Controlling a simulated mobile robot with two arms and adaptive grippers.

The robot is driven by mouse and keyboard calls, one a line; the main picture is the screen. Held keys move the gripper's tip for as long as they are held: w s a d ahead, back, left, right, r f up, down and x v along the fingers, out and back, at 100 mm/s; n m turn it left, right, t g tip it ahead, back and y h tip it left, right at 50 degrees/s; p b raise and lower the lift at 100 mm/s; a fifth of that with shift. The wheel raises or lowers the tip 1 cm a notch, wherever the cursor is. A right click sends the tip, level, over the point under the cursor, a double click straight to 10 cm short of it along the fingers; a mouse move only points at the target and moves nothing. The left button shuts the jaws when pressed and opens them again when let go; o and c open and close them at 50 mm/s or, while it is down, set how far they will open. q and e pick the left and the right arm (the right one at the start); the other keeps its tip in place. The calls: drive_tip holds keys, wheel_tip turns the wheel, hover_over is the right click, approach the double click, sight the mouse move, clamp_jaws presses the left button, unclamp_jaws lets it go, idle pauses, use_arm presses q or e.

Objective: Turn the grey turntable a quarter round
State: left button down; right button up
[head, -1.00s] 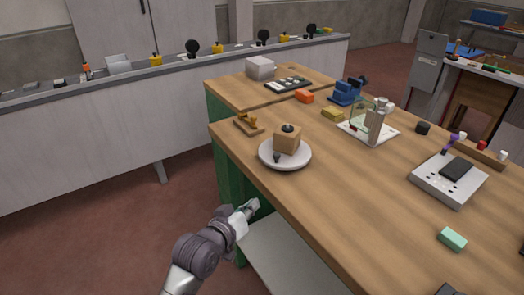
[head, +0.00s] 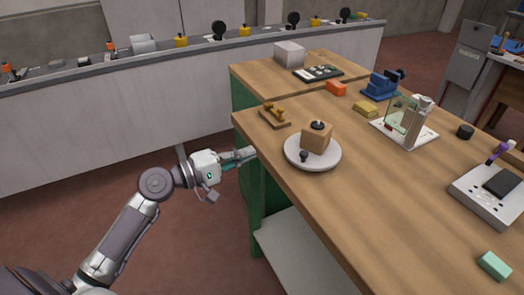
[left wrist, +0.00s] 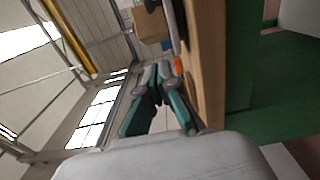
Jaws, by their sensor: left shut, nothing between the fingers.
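The grey turntable (head: 296,154) is a round, pale disc near the left edge of the wooden workbench. A wooden block (head: 317,138) with a dark round piece on top sits on it. In the left wrist view my shut fingers (left wrist: 158,72) point toward the block (left wrist: 150,25), beside the table top. My right gripper is not in view.
A wooden piece with yellow parts (head: 274,115) lies behind the turntable. A white-based glass stand (head: 404,130), a blue vise (head: 382,84) and a grey device (head: 490,193) are to the right. The bench top in front of the disc is clear.

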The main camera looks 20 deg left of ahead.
use_arm(q)
drive_tip(key=p+x, duration=0.2)
drive_tip(key=x, duration=0.7)
drive_tip(key=shift+r, duration=0.15)
drive_tip(key=s+d+p, duration=0.1)
drive_tip(key=s+d, duration=0.1)
drive_tip(key=d, duration=0.1)
drive_tip(key=shift+d+p, duration=0.2)
drive_tip(key=shift+p, duration=0.2)
drive_tip(key=shift+w+d+f, duration=0.1)
drive_tip(key=shift+f, duration=0.1)
drive_tip(key=shift+d+n+t+y+p, duration=0.15)
drive_tip(key=shift+n+t+y+p, duration=0.2)
drive_tip(key=shift+p, duration=0.3)
drive_tip(key=shift+s+d+r+y+p, duration=0.15)
drive_tip(key=shift+s+y+p, duration=0.1)
drive_tip(key=shift+p, duration=0.2)
